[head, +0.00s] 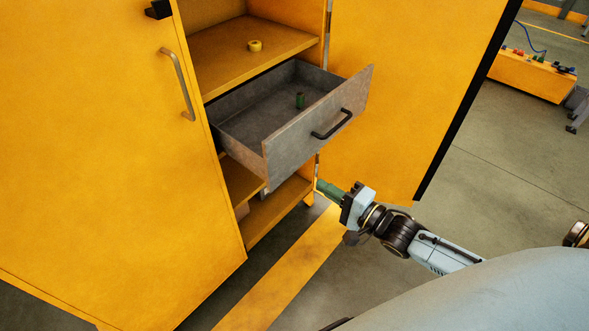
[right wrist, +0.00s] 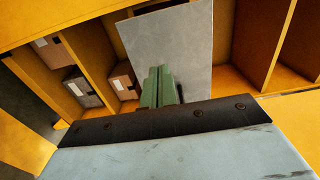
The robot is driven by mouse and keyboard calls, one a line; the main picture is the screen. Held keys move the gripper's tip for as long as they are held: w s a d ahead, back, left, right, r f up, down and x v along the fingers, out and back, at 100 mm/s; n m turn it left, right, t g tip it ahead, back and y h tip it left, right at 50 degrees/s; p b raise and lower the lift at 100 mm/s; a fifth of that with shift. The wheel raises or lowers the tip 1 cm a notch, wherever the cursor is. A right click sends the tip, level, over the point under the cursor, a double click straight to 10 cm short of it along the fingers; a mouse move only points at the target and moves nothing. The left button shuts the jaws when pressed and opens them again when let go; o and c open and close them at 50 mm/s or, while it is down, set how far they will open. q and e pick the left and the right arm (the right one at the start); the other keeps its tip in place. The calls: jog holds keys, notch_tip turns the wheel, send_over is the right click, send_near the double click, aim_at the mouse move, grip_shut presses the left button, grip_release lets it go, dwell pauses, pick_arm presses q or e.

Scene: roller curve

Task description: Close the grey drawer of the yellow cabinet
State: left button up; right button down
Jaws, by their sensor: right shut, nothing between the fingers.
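The yellow cabinet (head: 85,150) stands open on the left and middle of the head view. Its grey drawer (head: 300,145) is pulled well out, with a dark bar handle (head: 332,125) on its front panel. A small dark green cylinder (head: 300,100) stands inside the drawer. My right gripper (head: 326,187) has green fingers, shut and empty, below and to the right of the drawer front in the picture. In the right wrist view the shut fingers (right wrist: 160,85) appear against a grey drawer panel (right wrist: 175,45); I cannot tell whether they touch it. My left gripper is out of view.
An open yellow door (head: 410,90) stands right of the drawer. A yellow tape roll (head: 255,46) lies on the shelf above. Cardboard boxes (right wrist: 82,87) sit in the cabinet. Free grey floor (head: 500,180) lies to the right.

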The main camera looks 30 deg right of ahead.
aim_at(285, 163)
jog(key=b+x, duration=0.1)
jog(key=x, duration=0.8)
jog(key=shift+w+a, duration=0.15)
jog(key=shift+w, duration=0.35)
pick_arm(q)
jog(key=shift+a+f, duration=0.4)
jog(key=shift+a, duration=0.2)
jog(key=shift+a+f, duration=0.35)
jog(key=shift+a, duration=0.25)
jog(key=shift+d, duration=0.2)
